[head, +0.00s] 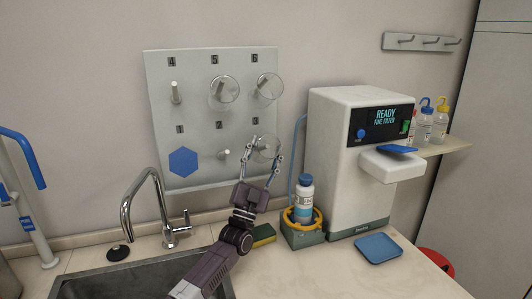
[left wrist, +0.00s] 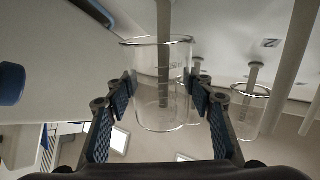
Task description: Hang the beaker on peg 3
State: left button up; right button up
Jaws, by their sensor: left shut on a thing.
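The clear glass beaker (head: 266,147) is at peg 3, the lower right place of the grey pegboard (head: 200,110). My left gripper (head: 266,158) comes up from below and is shut on the beaker's sides. In the left wrist view the beaker (left wrist: 162,85) sits between the two blue-padded fingers (left wrist: 163,98). A peg (left wrist: 164,55) overlaps the beaker's mouth and shows through the glass. I cannot tell whether the peg is inside the beaker or behind it. My right gripper is not in view.
Beakers hang at peg 5 (head: 224,89) and peg 6 (head: 268,87). Pegs 4 (head: 175,93) and 2 (head: 224,155) are bare. A blue hexagon (head: 183,162) is at place 1. The white instrument (head: 345,130) stands close at right; the faucet (head: 150,210) is at left.

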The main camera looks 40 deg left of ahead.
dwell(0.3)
pick_arm(q)
jog(key=o, duration=1.3)
jog(key=shift+c, duration=0.2)
jog(key=shift+f, duration=0.1)
jog(key=v, duration=1.2)
